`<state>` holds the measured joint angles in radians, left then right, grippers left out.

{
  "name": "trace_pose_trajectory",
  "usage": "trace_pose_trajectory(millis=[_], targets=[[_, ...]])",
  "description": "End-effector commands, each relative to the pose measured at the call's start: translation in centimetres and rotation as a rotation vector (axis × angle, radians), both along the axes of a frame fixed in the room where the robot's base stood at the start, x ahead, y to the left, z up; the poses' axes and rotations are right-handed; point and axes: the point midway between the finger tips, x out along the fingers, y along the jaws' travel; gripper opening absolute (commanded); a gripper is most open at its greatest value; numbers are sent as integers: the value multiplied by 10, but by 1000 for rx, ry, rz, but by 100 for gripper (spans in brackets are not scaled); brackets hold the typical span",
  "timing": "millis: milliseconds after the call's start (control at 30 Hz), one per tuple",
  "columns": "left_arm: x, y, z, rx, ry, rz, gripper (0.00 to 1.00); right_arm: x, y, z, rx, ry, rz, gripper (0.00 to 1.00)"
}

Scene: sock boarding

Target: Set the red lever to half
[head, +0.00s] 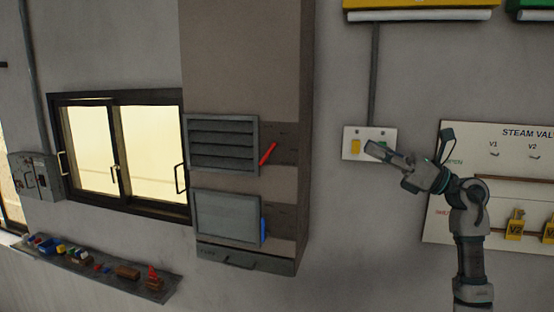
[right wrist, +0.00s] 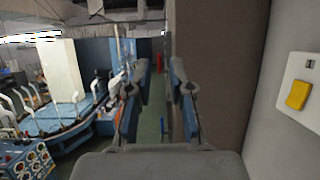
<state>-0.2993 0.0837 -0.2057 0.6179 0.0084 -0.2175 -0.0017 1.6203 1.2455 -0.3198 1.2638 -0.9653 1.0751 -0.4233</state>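The red lever (head: 268,154) sticks out beside the upper louvred vent (head: 224,145) on the brown column and tilts up to the right. My right gripper (head: 374,149) is to the right of the lever and well apart from it, in front of the white switch plate. In the right wrist view, its two fingers (right wrist: 160,75) stand apart with nothing between them, so it is open and empty. My left gripper is in neither view.
A blue lever (head: 263,228) is beside the lower vent panel (head: 228,218). The switch plate (head: 350,152) has a yellow switch (right wrist: 297,95) close to my right gripper. A steam valve board (head: 480,165) is behind my right arm. The wall between column and switch plate is clear.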

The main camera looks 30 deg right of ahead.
Motion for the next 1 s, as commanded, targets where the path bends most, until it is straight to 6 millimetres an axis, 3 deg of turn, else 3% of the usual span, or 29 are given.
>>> trace_pose_trajectory(millis=[200,400,1000], targets=[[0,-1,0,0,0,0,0,-36,-35,-23,1,7,-5,21],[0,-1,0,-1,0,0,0,-54,-49,-33,2,6,-2,21],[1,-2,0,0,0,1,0,-61,-53,-35,0,1,0,21]])
